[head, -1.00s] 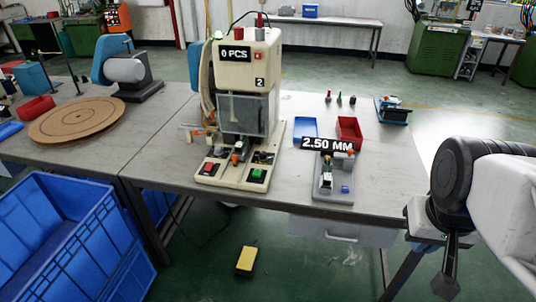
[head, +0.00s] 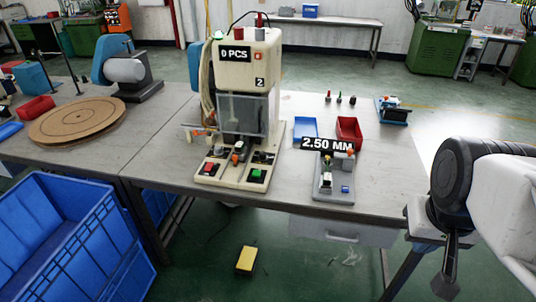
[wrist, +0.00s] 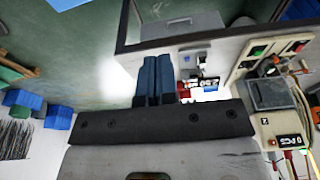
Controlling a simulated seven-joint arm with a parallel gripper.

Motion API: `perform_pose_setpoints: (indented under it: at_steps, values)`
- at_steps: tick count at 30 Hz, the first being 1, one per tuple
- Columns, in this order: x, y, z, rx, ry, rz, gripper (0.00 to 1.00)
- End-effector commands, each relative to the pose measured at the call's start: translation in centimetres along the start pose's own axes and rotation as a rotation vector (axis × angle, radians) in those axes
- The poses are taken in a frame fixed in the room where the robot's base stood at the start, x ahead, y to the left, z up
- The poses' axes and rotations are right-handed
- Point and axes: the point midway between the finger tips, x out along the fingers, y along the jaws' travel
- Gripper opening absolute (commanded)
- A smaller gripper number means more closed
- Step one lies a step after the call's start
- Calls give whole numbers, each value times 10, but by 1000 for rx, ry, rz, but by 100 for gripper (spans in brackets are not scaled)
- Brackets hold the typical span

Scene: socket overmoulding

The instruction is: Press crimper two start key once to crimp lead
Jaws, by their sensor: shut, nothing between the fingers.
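Crimper two (head: 245,55) is a beige machine marked "2" on the grey workbench (head: 160,165), with a display reading "0 PCS" and a clear guard in front. Its base carries a green key (head: 257,174) at the front right and a red key (head: 208,168) at the front left. The crimper also shows sideways at the right of the wrist view (wrist: 272,125). A lead cannot be made out clearly. My gripper (head: 446,285) is at the lower right, in front of the bench and well apart from the crimper. Its dark fingers (wrist: 153,80) are shut and empty in the wrist view.
Right of the crimper stand a small grey fixture (head: 323,190) labelled "2.50 MM", a blue tray (head: 305,129) and a red bin (head: 349,131). A round wooden board (head: 78,121) lies at left. A blue crate (head: 60,240) stands at the lower left. The bench's front right is clear.

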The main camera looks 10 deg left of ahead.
Motion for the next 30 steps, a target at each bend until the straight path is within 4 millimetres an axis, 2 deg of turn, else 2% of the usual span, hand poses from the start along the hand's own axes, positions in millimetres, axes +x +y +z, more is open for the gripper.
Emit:
perform_pose_setpoints:
  at_steps: [22,30]
  values:
    - [0,0,-1,-3,-1,1,0]
    - [0,-2,-16,-41,-15,18,0]
